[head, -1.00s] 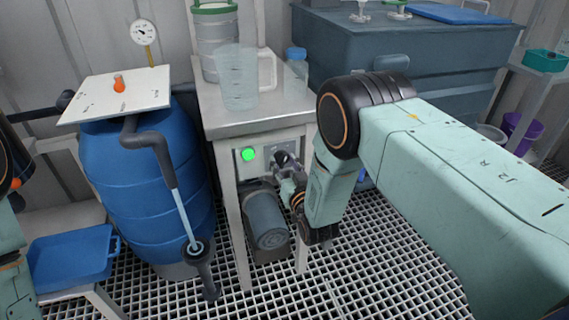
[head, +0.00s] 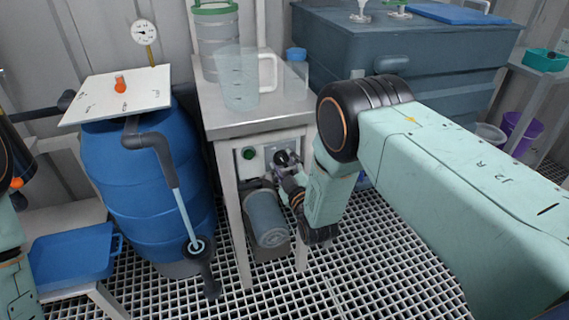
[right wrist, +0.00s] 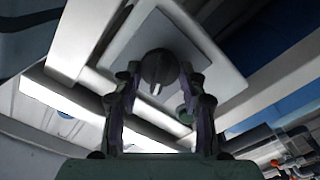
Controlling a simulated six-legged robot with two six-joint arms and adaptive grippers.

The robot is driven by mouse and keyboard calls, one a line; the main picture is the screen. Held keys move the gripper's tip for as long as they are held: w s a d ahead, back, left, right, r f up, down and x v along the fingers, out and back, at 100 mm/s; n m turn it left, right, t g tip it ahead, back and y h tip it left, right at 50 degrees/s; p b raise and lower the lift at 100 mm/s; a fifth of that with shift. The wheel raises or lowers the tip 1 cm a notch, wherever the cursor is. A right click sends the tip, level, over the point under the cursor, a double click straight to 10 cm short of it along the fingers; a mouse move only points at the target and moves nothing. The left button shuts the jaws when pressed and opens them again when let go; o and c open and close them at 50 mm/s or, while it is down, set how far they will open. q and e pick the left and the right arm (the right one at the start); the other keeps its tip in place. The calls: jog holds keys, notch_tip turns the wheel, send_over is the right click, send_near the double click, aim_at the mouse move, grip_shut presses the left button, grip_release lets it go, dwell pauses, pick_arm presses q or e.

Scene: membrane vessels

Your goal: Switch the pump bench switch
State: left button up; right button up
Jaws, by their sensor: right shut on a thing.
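The pump bench (head: 262,128) is a pale table with a grey switch panel below its top. A round dark green lamp (head: 248,153) sits on the panel, unlit, and shows in the right wrist view (right wrist: 184,115). The black rotary switch (head: 281,157) is right of the lamp, partly hidden by my gripper. In the right wrist view, the switch knob (right wrist: 158,68) has a white pointer mark. My right gripper (right wrist: 160,82) is shut on the knob, one finger on each side. Only part of my left arm shows at the left edge; its gripper is out of view.
A clear jug (head: 238,80) and a green-lidded vessel (head: 214,45) stand on top. A blue barrel (head: 150,185) is left of the bench, a dark tank (head: 400,60) behind right. Grating floor is open in front.

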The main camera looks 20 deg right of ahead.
jog(key=shift+n, duration=0.6)
jog(key=o, duration=1.2)
jog(key=shift+c, duration=0.2)
jog(key=s, duration=1.2)
jog(key=shift+d, duration=0.2)
